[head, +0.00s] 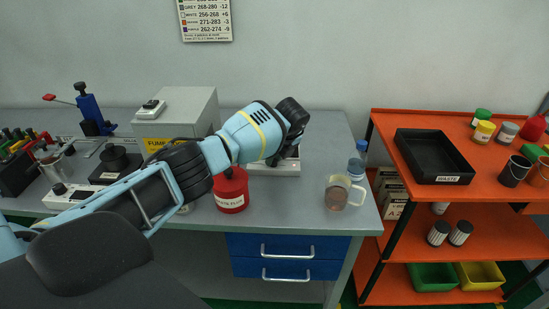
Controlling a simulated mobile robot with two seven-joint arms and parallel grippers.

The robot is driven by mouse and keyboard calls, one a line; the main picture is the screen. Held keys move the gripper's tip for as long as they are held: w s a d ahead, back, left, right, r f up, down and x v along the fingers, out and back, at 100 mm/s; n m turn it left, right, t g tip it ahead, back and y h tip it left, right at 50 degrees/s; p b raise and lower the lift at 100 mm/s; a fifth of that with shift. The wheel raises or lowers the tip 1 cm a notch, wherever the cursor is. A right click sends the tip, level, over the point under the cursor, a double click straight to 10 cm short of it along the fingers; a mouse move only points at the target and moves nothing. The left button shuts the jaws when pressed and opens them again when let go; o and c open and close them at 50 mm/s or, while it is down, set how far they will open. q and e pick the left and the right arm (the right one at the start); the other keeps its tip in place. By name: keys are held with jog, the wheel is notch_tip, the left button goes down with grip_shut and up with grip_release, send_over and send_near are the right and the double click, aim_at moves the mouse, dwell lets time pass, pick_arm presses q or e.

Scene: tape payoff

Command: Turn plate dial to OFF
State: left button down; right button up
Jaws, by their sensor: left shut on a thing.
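My left arm reaches in from the left across the bench. Its gripper (282,157) points down at a low white unit (274,170) at the back middle of the bench. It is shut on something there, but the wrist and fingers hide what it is. A second white unit with a small dark knob (60,188) lies at the left, partly behind my arm; its lettering is too small to read. I cannot tell which of these units carries the plate dial. My right gripper is not in view.
A red pot (231,191) stands just in front of the white unit, close to my forearm. A glass mug (338,193) and a blue-capped bottle (356,168) stand at the bench's right end. A grey box (190,112) is behind my arm. An orange cart (390,125) stands right.

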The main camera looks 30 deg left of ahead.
pick_arm(q)
jog(key=shift+n, duration=0.6)
jog(key=shift+g, duration=0.3)
jog(key=c, duration=1.2)
grip_release()
jog(key=shift+c, duration=0.2)
